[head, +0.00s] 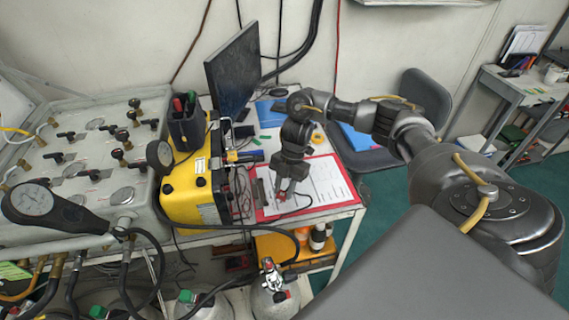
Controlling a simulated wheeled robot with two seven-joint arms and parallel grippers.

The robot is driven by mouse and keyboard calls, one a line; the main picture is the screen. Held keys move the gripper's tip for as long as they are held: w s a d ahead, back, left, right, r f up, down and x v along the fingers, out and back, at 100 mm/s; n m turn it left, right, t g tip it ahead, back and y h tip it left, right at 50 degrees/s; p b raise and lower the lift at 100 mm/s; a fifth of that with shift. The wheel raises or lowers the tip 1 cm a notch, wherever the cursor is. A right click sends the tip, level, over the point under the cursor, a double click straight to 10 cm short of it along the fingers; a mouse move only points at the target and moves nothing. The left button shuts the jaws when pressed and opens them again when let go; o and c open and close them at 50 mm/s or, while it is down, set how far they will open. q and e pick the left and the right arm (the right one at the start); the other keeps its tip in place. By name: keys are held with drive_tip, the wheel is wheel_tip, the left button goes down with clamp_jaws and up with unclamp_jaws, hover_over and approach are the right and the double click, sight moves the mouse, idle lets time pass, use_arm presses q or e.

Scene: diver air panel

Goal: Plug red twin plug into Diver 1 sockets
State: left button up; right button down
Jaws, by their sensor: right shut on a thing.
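My right gripper (287,188) points down over the red clipboard with papers. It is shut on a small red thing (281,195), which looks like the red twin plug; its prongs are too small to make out. The yellow box (186,188) stands to the left of the gripper, a clear gap away. Its dark right-hand panel (217,150) is seen at a steep angle, so the Diver 1 sockets cannot be told apart. My left gripper is not in view.
The red clipboard (330,207) lies at the table's right edge. A pen holder (187,128) stands on the yellow box, and a monitor (233,70) stands behind. A grey valve panel (85,150) fills the left. Gas cylinders (275,296) stand below the front edge.

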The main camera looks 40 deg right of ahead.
drive_tip(key=shift+w+a+r+m+p, duration=0.1)
drive_tip(key=shift+a+r+m+p, duration=0.25)
drive_tip(key=shift+r, duration=0.2)
drive_tip(key=r+m, duration=0.1)
drive_tip(key=a+r+m+t+p, duration=0.1)
drive_tip(key=r+m, duration=0.1)
drive_tip(key=shift+w+a+r+t+p, duration=0.1)
drive_tip(key=shift+a+r+t+p, duration=0.05)
drive_tip(key=shift+a+t+p, duration=0.2)
drive_tip(key=w+a+r+m+t+p, duration=0.2)
drive_tip(key=a+r+m+p, duration=0.3)
drive_tip(key=a, duration=0.3)
drive_tip(key=shift+w+r+p, duration=0.2)
drive_tip(key=shift+w+p, duration=0.45)
drive_tip(key=shift+p, duration=0.15)
drive_tip(key=shift+m, duration=0.25)
drive_tip(key=shift+p, duration=0.45)
drive_tip(key=shift+p, duration=0.3)
drive_tip(key=shift+w+a, duration=0.25)
drive_tip(key=shift+a, duration=0.25)
drive_tip(key=shift+w+a, duration=0.2)
drive_tip(key=shift+a, duration=0.25)
idle(2.3)
